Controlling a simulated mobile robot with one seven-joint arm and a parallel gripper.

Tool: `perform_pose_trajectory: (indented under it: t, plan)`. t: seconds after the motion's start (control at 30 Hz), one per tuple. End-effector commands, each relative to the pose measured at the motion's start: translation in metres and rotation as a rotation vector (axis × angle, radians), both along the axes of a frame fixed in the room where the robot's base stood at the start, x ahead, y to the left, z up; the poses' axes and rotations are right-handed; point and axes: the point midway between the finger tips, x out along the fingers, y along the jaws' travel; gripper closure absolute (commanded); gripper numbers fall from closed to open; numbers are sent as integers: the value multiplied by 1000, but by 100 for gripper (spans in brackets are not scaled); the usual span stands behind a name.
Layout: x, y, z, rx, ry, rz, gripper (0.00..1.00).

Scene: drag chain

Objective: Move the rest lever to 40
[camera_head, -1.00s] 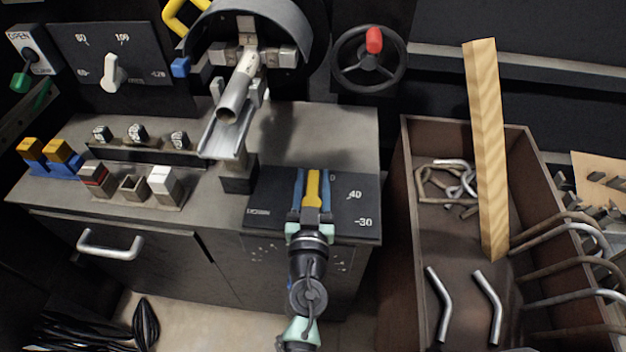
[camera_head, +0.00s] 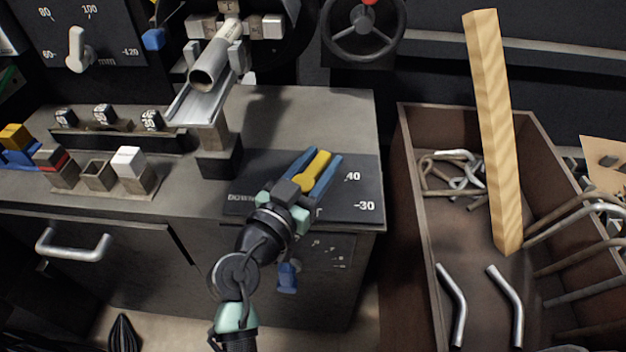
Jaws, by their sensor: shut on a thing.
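The rest lever (camera_head: 317,168) is yellow and lies over a dark scale plate (camera_head: 240,208) at the bench's front right corner. It points up and to the right, its far end left of and above the "40" mark (camera_head: 352,176). The "30" mark (camera_head: 364,206) is lower on the plate. My gripper (camera_head: 321,162) is shut on the lever, a blue finger along each side. My gripper's body hides the lever's near end and part of the plate, including some of the word at left.
A metal tube (camera_head: 214,63) sits in a trough behind the plate. A handwheel (camera_head: 361,28) is on the back wall. At right is an open brown bin (camera_head: 410,215) with bent rods and a standing wooden board (camera_head: 492,130). A block rack (camera_head: 98,178) stands at left.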

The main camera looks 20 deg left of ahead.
Motion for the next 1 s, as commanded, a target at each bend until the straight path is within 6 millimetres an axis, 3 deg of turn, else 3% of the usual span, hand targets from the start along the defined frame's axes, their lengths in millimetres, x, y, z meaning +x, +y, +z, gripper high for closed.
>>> perform_pose_trajectory:
  t: [0.4,0.93,0.97,1.0]
  plan:
    - [-2,-8,1,3,-4,-178,100]
    - [-3,-10,3,5,-4,-204,100]
    - [-3,-10,3,5,-4,-203,50]
    - [-3,-10,3,4,-4,-203,43]
